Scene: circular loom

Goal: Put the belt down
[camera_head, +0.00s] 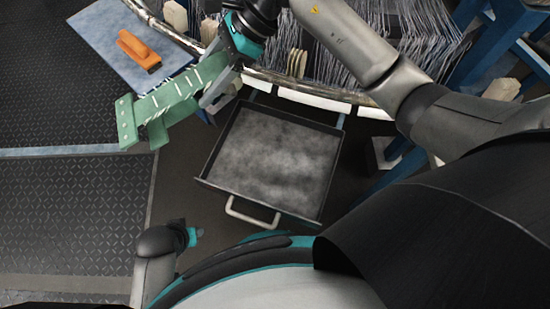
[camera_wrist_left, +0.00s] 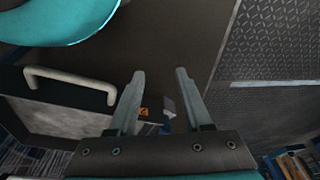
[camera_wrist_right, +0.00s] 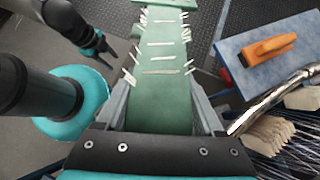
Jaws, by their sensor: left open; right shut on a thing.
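The belt (camera_head: 170,101) is a long green strip with white cross marks and a wider end piece at its left. My right gripper (camera_head: 217,88) is shut on the belt's near end and holds it above the floor, left of the drawer. In the right wrist view the belt (camera_wrist_right: 160,62) runs straight away from between the fingers, with white pegs along its edges. My left gripper (camera_wrist_left: 160,76) is open and empty in the left wrist view. It hangs low, below and apart from the belt; only part of that arm shows in the head view.
An open grey drawer (camera_head: 275,160) with a pale handle (camera_head: 250,216) sits under the loom ring (camera_head: 290,82). A blue side table (camera_head: 108,42) carries an orange-handled tool (camera_head: 138,50). Blue frame legs (camera_head: 403,170) stand at right. The patterned floor at left is clear.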

